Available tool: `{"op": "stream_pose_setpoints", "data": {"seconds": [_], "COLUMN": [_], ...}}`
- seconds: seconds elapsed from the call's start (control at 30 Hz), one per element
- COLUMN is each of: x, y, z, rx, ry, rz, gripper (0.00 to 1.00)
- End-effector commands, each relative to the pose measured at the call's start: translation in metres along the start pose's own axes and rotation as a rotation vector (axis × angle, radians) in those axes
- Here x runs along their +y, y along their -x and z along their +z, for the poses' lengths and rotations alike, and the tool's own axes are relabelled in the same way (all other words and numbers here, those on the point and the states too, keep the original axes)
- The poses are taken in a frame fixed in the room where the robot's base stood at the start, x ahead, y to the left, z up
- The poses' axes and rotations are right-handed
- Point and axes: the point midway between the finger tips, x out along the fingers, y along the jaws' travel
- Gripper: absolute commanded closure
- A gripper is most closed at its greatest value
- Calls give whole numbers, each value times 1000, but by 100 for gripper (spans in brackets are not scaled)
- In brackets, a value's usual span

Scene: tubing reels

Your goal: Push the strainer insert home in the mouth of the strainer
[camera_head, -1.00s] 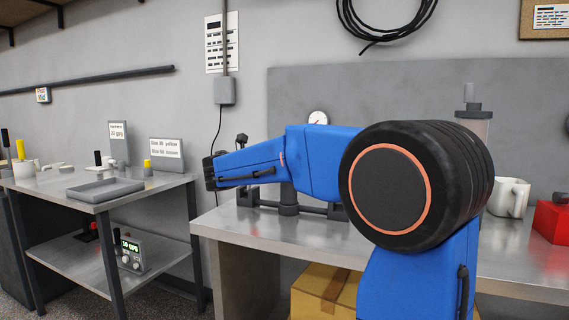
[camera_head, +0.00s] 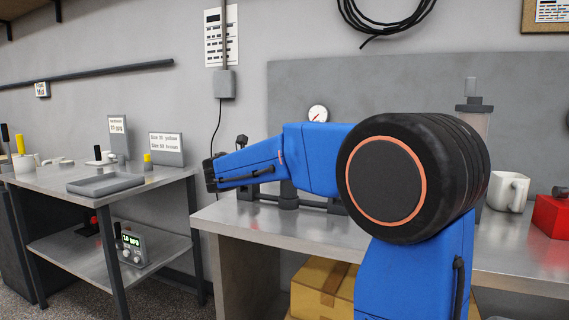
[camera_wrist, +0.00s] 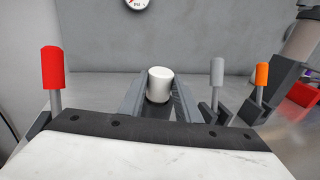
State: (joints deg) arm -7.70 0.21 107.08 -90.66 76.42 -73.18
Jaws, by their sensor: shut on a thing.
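My gripper (camera_wrist: 158,102) is shut on a white, round-topped cylinder, which I take to be the strainer insert (camera_wrist: 160,80). It stands upright between the two grey fingers in the wrist view; its lower part is hidden. I cannot make out the strainer's mouth or whether the insert touches it. In the head view my blue arm covers much of the bench rig (camera_head: 288,198), and the gripper's fingertips cannot be made out there.
A red handle (camera_wrist: 53,72), a grey handle (camera_wrist: 217,74) and an orange handle (camera_wrist: 262,75) stand around the gripper. A white mug (camera_head: 508,191) and red box (camera_head: 551,215) are on the bench's right. A side table holds a grey tray (camera_head: 104,190).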

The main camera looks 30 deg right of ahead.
Motion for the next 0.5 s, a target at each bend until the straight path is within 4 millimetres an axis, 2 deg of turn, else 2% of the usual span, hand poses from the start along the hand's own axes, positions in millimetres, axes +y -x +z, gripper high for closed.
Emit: {"op": "stream_pose_setpoints", "data": {"seconds": [0.23,0.27,0.33,0.37,0.5], "x": [0,0,0,0,0], "y": [0,0,0,0,0], "z": [-5,-5,-5,-5,-5], "rx": [0,0,0,0,0], "ry": [1,0,0,0,0], "rz": [0,0,0,0,0], "gripper": [98,68,51,48,48]}}
